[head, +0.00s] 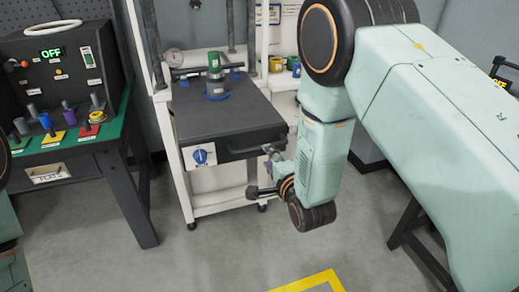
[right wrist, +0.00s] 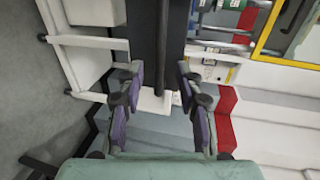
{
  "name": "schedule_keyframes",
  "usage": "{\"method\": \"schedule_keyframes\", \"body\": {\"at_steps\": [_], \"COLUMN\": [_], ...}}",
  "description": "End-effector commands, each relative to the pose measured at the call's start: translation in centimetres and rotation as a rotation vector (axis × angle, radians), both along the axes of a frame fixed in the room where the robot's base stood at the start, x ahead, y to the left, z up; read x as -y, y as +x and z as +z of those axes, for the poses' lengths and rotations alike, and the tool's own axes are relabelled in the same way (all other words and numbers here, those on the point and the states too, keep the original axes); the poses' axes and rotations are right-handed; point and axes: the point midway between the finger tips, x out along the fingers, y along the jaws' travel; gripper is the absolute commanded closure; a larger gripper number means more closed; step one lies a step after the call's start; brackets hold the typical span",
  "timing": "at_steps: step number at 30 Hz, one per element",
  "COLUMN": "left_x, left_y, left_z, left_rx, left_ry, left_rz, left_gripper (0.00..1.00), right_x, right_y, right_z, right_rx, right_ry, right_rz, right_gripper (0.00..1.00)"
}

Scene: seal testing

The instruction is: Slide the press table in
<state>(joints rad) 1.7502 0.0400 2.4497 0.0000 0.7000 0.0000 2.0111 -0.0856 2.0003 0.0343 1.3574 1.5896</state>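The press table (head: 222,112) is a dark grey slab on a white frame (head: 187,190), and it juts out in front of the frame's posts. A dark bar handle (head: 252,149) runs along its front face. A blue and green fitting (head: 214,78) stands upright on it. My right gripper (head: 267,168) is close to the right part of the handle. In the right wrist view the gripper (right wrist: 158,92) is open, with the handle (right wrist: 186,90) between its fingers, nearer the right one; contact cannot be told. My left gripper is not in view.
A green-topped bench (head: 70,140) with a black control box (head: 58,75) reading OFF and several coloured fittings stands at left. A round gauge (head: 173,57) is behind the table. Blue and yellow parts (head: 277,65) sit on a shelf.

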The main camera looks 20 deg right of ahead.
Motion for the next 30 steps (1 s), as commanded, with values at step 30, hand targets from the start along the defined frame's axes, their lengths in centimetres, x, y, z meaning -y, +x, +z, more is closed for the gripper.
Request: {"method": "schedule_keyframes", "body": {"at_steps": [30], "left_x": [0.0], "left_y": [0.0], "left_z": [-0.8], "left_rx": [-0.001], "left_ry": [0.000], "left_rz": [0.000], "left_gripper": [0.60], "right_x": [-0.5], "right_y": [7.0], "right_z": [-1.6], "right_rx": [-0.002], "right_ry": [0.016], "right_rz": [-0.004], "right_gripper": [0.64]}}
